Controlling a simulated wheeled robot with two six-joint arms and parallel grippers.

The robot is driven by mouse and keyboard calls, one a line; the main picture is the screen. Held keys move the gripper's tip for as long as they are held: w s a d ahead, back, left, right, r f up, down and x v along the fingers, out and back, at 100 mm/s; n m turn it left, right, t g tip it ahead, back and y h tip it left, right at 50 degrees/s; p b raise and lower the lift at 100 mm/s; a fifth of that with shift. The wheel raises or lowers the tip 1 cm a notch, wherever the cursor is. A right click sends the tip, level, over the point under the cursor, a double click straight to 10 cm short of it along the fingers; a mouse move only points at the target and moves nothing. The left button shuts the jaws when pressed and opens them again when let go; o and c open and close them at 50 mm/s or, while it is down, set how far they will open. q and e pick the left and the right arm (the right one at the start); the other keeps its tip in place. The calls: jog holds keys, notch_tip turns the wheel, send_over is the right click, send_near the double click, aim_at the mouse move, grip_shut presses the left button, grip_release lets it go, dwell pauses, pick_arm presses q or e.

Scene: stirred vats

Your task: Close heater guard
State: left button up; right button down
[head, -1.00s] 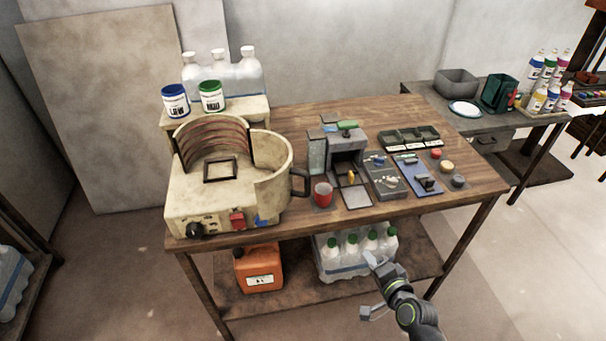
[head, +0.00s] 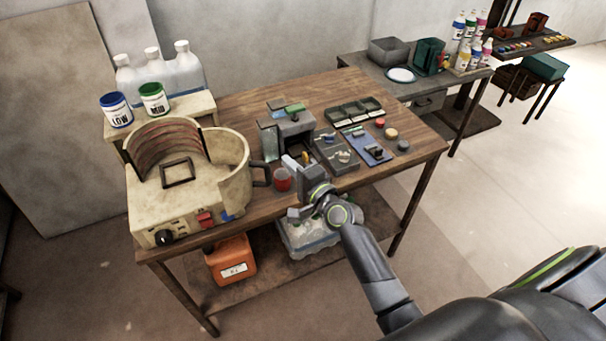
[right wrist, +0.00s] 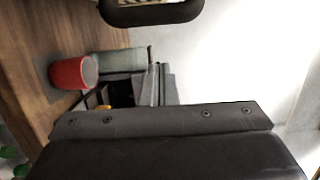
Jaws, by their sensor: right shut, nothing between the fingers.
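The cream heater (head: 165,215) stands at the left end of the wooden table, with a knob and a red switch in front. Its round wall surrounds a plate with a dark square frame. The curved guard (head: 231,165) on its right side has a dark loop handle (head: 262,175); the heater's front is open. My right gripper (head: 291,164) is shut and empty, right of the handle and apart from it, by the red cup. In the right wrist view a dark rounded loop (right wrist: 152,12), apparently the handle, crosses the top edge. My left gripper is not in view.
A red cup (head: 282,180) stands between handle and gripper. A grey device (head: 292,130), a grey tray (head: 335,153) and a blue board (head: 367,146) lie to the right. Labelled jars (head: 154,99) and bottles stand on a riser behind the heater. An orange canister (head: 231,260) is below.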

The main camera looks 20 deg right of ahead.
jog(key=a, duration=0.1)
jog(key=s+a, duration=0.1)
jog(key=a, duration=0.1)
jog(key=shift+s+a+p, duration=0.25)
jog(key=shift+s+p, duration=0.15)
jog(key=shift+s, duration=0.1)
